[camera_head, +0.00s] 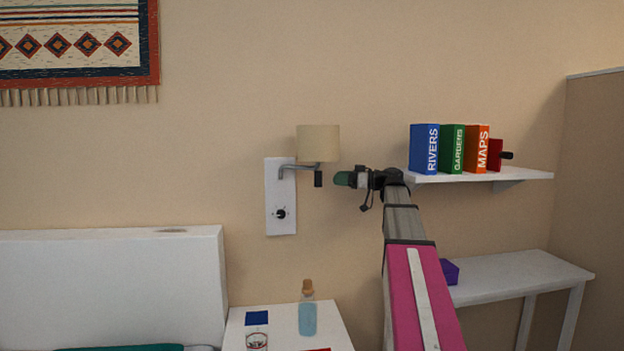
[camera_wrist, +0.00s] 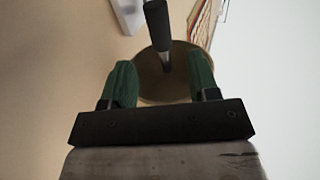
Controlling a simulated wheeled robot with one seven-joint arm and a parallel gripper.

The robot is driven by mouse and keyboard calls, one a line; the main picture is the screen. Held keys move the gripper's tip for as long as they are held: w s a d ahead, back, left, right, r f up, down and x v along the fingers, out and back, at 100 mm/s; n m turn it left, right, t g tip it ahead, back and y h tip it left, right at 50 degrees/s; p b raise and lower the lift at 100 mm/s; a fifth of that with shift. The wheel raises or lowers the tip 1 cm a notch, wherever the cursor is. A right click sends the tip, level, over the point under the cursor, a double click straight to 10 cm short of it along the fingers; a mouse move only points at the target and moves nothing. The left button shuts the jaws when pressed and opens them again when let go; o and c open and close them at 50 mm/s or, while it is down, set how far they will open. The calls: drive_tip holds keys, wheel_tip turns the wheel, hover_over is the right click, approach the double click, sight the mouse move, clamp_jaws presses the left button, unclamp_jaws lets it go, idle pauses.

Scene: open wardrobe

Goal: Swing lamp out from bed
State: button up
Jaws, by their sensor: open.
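The wall lamp has a beige shade (camera_head: 318,143) on a grey swing arm (camera_head: 292,169), fixed to a white wall plate (camera_head: 280,205) with a black knob. A black handle (camera_head: 318,179) hangs below the shade. My gripper (camera_head: 342,179) is just right of the handle at about its height, with a small gap in the head view. In the wrist view my green fingertips (camera_wrist: 161,80) are apart, and the black handle (camera_wrist: 157,25) shows between and beyond them, with the shade (camera_wrist: 175,85) behind. No contact with the handle is visible. The white bed (camera_head: 110,285) is at lower left.
A wall shelf (camera_head: 530,175) with several books (camera_head: 452,148) is right of my arm. A white side table (camera_head: 530,272) stands lower right.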

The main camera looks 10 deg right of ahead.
drive_tip(key=x, duration=1)
drive_tip(key=shift+a, duration=0.1)
clamp_jaws()
